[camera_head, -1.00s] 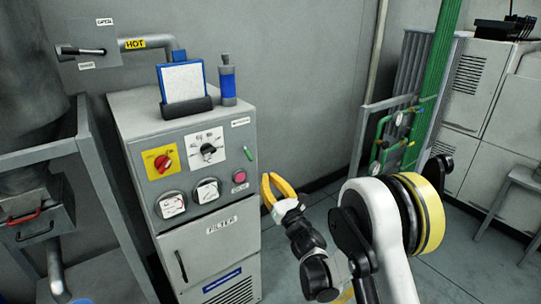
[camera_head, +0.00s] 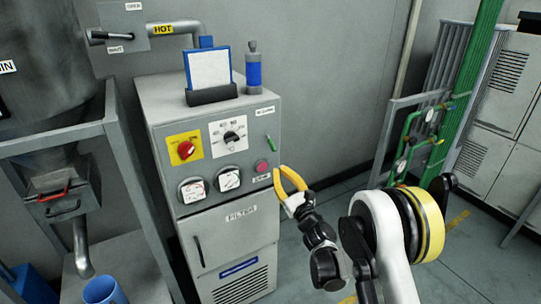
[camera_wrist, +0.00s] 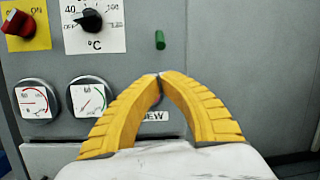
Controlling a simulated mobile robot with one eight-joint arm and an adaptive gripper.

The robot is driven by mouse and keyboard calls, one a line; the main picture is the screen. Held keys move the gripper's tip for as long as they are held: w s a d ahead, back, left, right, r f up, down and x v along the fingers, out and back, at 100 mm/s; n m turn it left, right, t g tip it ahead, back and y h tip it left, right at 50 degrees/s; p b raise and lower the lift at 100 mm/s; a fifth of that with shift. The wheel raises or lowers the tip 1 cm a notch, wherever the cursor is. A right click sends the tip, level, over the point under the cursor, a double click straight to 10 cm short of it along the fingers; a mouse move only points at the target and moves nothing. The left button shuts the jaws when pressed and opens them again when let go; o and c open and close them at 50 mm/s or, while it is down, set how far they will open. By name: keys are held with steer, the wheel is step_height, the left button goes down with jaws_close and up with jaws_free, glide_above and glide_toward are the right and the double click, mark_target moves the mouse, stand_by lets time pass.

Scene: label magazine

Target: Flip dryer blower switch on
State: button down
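The grey dryer cabinet (camera_head: 230,183) carries a sloped control panel. A red rotary knob (camera_head: 185,150) sits on a yellow plate at its left; the wrist view shows this knob (camera_wrist: 17,22) beside the word ON. A small green peg or lever (camera_head: 270,141) sits at the panel's right, below a small label I cannot read; it shows above the fingertips in the wrist view (camera_wrist: 160,40). I cannot tell which is the blower switch. My gripper (camera_head: 279,170) has yellow fingers whose tips meet in the wrist view (camera_wrist: 160,77). It is empty, near the panel's lower right.
A pink button (camera_head: 262,166) is close to the fingertips, mostly hidden by them in the wrist view. A temperature dial (camera_head: 231,137) and two gauges (camera_head: 228,180) share the panel. Floor to the right is clear.

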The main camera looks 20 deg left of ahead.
mark_target(266, 150)
steer(key=b+x, duration=0.2)
steer(key=x, duration=0.6)
steer(key=shift+a, duration=0.15)
steer(key=shift+s+d+r, duration=0.35)
steer(key=shift+s+r, duration=0.1)
steer(key=shift+r, duration=0.35)
steer(key=shift+s+r, duration=0.1)
